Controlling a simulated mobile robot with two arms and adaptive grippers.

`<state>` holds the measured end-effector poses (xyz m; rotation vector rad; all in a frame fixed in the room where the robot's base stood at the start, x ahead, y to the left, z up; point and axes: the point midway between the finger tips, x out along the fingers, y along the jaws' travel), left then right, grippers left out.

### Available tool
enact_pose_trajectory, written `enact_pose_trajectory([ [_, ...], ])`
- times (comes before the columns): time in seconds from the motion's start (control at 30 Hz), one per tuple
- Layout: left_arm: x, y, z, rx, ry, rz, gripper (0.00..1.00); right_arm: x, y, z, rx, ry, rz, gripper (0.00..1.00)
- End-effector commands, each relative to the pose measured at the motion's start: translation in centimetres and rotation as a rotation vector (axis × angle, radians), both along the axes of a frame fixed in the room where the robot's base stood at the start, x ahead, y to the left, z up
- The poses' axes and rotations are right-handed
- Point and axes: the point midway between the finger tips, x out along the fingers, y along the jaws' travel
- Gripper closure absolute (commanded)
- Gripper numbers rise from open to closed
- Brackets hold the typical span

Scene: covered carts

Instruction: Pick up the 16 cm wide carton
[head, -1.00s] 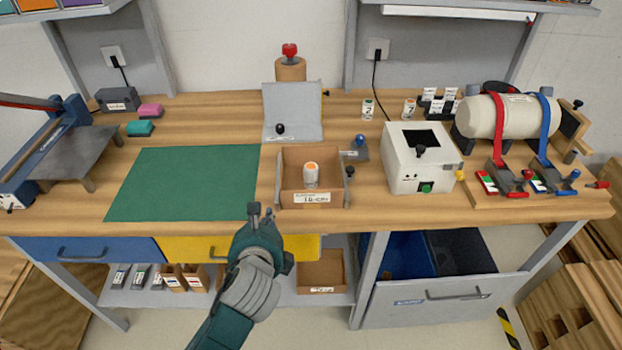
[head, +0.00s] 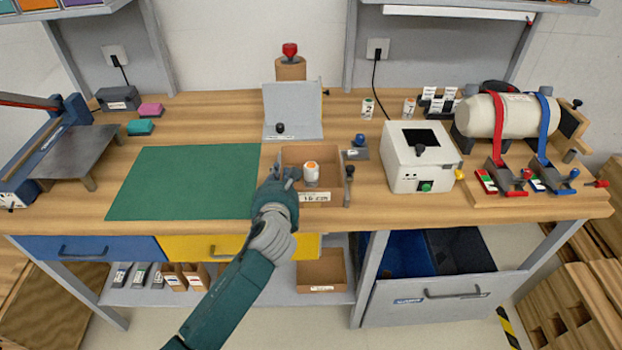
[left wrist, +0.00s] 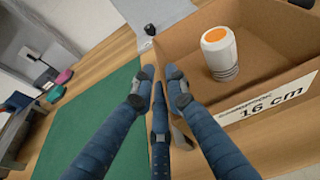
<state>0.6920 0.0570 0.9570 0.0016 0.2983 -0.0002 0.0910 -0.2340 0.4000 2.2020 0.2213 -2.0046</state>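The brown open-topped carton labelled "16 cm" (head: 318,198) stands on the wooden bench, right of the green mat. A white bottle with an orange cap (head: 311,175) stands inside it. My left gripper (head: 283,176) is at the carton's left side, near its front corner, and covers part of it. In the left wrist view, the left gripper's fingers (left wrist: 159,85) are apart with nothing visibly held, and the carton (left wrist: 268,108) is just to their right. I cannot tell whether a finger touches the carton's wall. My right gripper is not in view.
The green mat (head: 185,182) lies left of the carton. A grey panel (head: 292,112) stands behind it, and a small blue-knobbed device (head: 356,150) and a white box (head: 420,160) are to its right. Another brown carton (head: 322,268) sits on the lower shelf.

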Motion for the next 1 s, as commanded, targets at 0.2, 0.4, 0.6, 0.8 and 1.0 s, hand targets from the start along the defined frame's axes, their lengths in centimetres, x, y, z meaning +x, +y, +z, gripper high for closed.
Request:
enact_pose_trajectory([
  [0.2, 2.9, 0.0, -0.9, -0.002, 0.0, 0.001, 0.87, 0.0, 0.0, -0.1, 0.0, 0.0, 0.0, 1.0],
  [0.4, 3.3, 0.0, -1.0, -0.002, 0.001, 0.0, 0.87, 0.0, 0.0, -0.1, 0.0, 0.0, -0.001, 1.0],
  [0.6, 3.3, 0.0, -1.0, -0.002, 0.001, 0.0, 1.0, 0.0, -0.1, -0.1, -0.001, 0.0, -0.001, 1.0],
  [0.8, 3.3, -0.1, -0.9, -0.003, -0.002, 0.0, 1.0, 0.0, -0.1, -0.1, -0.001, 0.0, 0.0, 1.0],
  [1.0, 3.3, 0.0, -0.7, -0.002, -0.002, 0.0, 1.0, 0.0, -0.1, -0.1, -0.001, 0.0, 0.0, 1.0],
])
